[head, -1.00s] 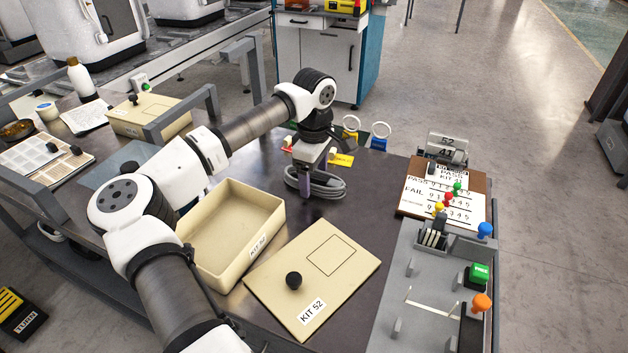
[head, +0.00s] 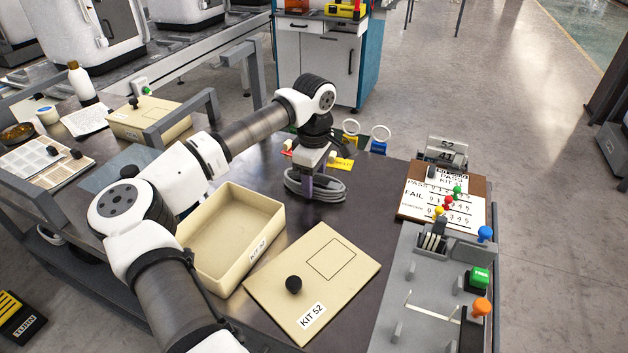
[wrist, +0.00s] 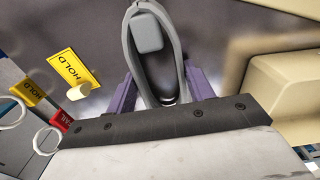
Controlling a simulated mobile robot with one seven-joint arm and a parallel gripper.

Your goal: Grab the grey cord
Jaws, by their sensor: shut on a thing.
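The grey cord (head: 326,190) is a coiled bundle on the dark tabletop, at the middle of the head view. In the wrist view the cord (wrist: 178,50) shows as a long loop with a grey block-like end, running down between the fingers. My gripper (head: 307,186) is at the left part of the coil, pointing down. In the wrist view my gripper (wrist: 160,95) has its two purple fingers on either side of the cord, shut on it. The fingertips are partly hidden by the cord.
An open cream bin (head: 277,216) stands just left of the cord. Its lid (head: 345,262), marked KIT 52, lies in front. Yellow HOLD tags (head: 343,163) lie behind the cord. A pass/fail board (head: 415,207) and a grey fixture (head: 400,290) are at right. Dark table between is clear.

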